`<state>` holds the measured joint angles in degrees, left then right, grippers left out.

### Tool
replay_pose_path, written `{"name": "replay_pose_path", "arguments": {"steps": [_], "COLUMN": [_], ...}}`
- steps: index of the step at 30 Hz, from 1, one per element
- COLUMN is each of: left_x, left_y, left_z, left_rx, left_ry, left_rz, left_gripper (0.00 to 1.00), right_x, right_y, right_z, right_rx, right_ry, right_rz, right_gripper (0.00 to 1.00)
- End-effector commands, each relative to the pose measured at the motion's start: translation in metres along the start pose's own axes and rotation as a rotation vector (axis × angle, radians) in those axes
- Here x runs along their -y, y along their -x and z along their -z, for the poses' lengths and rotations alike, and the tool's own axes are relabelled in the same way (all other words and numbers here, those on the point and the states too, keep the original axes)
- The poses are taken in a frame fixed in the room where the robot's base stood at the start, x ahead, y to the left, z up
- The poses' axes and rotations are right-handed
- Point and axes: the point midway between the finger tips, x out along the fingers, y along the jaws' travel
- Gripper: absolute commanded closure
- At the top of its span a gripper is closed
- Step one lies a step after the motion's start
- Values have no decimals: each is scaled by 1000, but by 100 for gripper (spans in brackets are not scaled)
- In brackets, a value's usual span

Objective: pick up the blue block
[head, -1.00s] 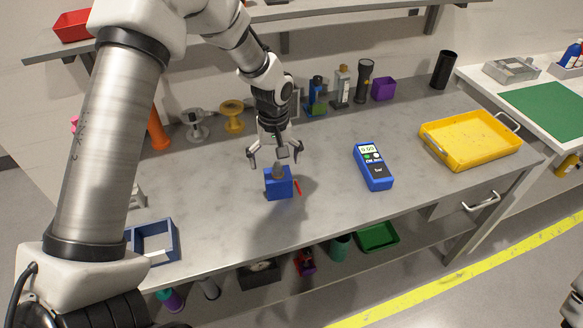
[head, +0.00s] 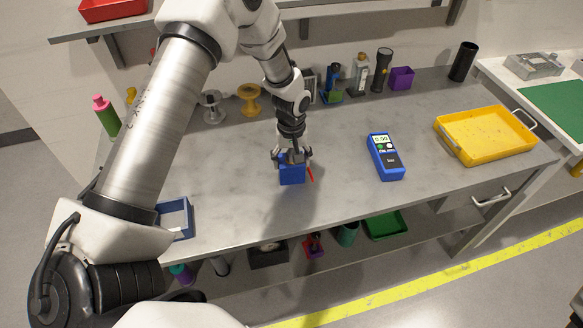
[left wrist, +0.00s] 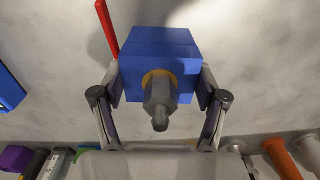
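The blue block (head: 292,175) stands on the grey workbench, left of the blue meter. It also shows in the left wrist view (left wrist: 160,48), with a grey nozzle-like fitting (left wrist: 160,98) and a yellowish ring on the face towards the camera. My left gripper (head: 291,157) is over the block, pointing down. Its two fingers lie against opposite sides of the block, with no clear gap in the left wrist view. The block looks still on the bench; contact underneath is hidden. My right gripper is not in view.
A thin red stick (head: 310,174) lies close beside the block. The blue meter (head: 385,157) and yellow tray (head: 485,134) are to the right. A blue open box (head: 175,218) is at the front left. Spools, bottles and a purple box (head: 401,78) line the back.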

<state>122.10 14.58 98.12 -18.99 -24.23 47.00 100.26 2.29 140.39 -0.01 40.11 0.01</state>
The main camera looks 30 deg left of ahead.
Motion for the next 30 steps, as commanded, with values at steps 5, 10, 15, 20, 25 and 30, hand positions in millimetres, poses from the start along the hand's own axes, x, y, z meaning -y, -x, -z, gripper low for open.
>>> {"name": "replay_pose_path", "arguments": {"steps": [5,10,15,20,25,30], "left_x": [0,0,0,0,0,0], "left_y": [-1,-1,6,18,33,35], "left_z": [0,0,0,0,0,-16], "left_rx": [1,1,0,-1,-1,0], "left_ry": [0,0,0,0,0,-3], "left_rz": [0,1,0,-1,-1,0], "left_gripper": [83,84,84,84,84,84], "right_x": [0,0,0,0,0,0], "right_y": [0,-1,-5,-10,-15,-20], "right_z": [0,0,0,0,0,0], "right_rx": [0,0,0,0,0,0], "right_ry": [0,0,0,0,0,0], "right_rz": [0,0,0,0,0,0], "right_gripper": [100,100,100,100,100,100]}}
